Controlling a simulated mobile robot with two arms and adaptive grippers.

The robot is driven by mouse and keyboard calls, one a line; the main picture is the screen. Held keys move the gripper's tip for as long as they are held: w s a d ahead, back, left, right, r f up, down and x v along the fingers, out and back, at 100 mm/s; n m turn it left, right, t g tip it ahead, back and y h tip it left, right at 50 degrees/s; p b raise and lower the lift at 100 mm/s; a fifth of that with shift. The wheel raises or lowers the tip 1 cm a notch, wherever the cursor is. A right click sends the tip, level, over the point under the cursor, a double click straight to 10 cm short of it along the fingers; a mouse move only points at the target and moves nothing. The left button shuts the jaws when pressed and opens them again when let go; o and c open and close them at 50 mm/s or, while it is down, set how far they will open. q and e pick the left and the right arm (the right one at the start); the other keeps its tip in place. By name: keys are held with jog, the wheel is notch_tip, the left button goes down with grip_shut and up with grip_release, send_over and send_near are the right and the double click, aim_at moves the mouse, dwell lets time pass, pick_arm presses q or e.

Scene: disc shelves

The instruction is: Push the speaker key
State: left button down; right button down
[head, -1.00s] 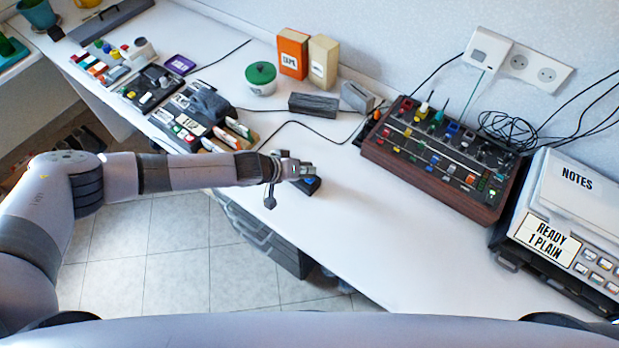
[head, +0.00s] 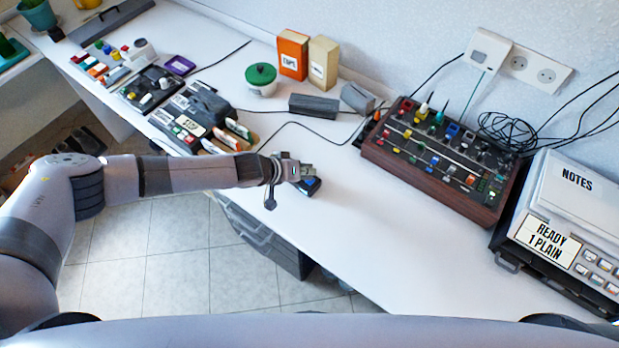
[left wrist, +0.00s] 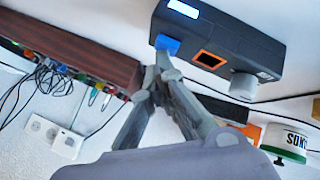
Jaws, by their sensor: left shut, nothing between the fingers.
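A dark box-shaped device (left wrist: 225,45) fills the top of the left wrist view. It has a blue key (left wrist: 168,44), an orange-framed dark square (left wrist: 209,60), a grey round knob (left wrist: 243,86) and a lit pale window (left wrist: 183,8). I cannot read a speaker label on any of them. In the head view the device (head: 311,187) is mostly hidden under my left gripper (head: 312,170), near the table's front edge. In the left wrist view my left gripper (left wrist: 163,62) is shut and empty, its tips at or very near the blue key. Contact is unclear.
A wood-sided mixer panel (head: 440,155) stands to the right, beside a machine marked NOTES (head: 575,180). A green-lidded jar (head: 261,80), an orange box (head: 293,54) and a grey block (head: 314,106) stand behind. Bare white table lies between the device and the mixer.

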pick_arm(q)
jog(key=shift+r+p, duration=0.4)
jog(key=shift+r, duration=0.15)
notch_tip(320, 180, up, 6)
jog(key=p, duration=0.5)
dwell(0.3)
dwell(0.7)
